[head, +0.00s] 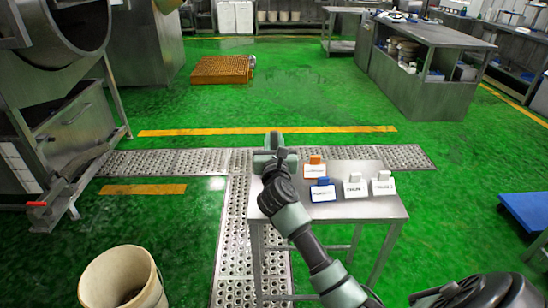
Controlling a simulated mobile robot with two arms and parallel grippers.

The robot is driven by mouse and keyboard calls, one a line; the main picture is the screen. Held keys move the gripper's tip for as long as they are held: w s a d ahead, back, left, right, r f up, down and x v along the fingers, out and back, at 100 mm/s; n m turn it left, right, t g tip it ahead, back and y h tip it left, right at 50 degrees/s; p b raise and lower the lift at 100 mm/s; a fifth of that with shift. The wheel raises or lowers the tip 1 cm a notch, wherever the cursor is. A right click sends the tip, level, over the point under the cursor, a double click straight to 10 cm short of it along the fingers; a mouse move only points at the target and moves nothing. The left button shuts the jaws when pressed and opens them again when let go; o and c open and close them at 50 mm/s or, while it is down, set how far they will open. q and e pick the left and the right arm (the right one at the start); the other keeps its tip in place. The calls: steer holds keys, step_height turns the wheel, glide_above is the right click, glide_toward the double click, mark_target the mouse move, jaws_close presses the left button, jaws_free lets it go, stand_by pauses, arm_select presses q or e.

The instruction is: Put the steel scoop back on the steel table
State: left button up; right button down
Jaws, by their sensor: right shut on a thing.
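The steel table (352,207) stands in front of me, a small bare-metal top on thin legs. My right arm reaches in from the lower right across its left part. My right gripper (276,148) is at the table's far left corner, shut on a small grey thing that I take for the steel scoop. The gripper hides most of it, so its shape is unclear. I cannot tell whether it touches the table top. My left gripper is out of view.
On the table stand an orange labelled block (314,170), a blue one (322,192) and two white ones (355,187). The table's front right is bare. A beige bucket (105,282) stands on the floor at lower left. A large steel drum (70,30) is at upper left.

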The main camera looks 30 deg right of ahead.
steer(key=shift+f+b, duration=0.55)
steer(key=shift+f, duration=1.95)
steer(key=c, duration=1.3)
jaws_free()
steer(key=shift+o, duration=0.2)
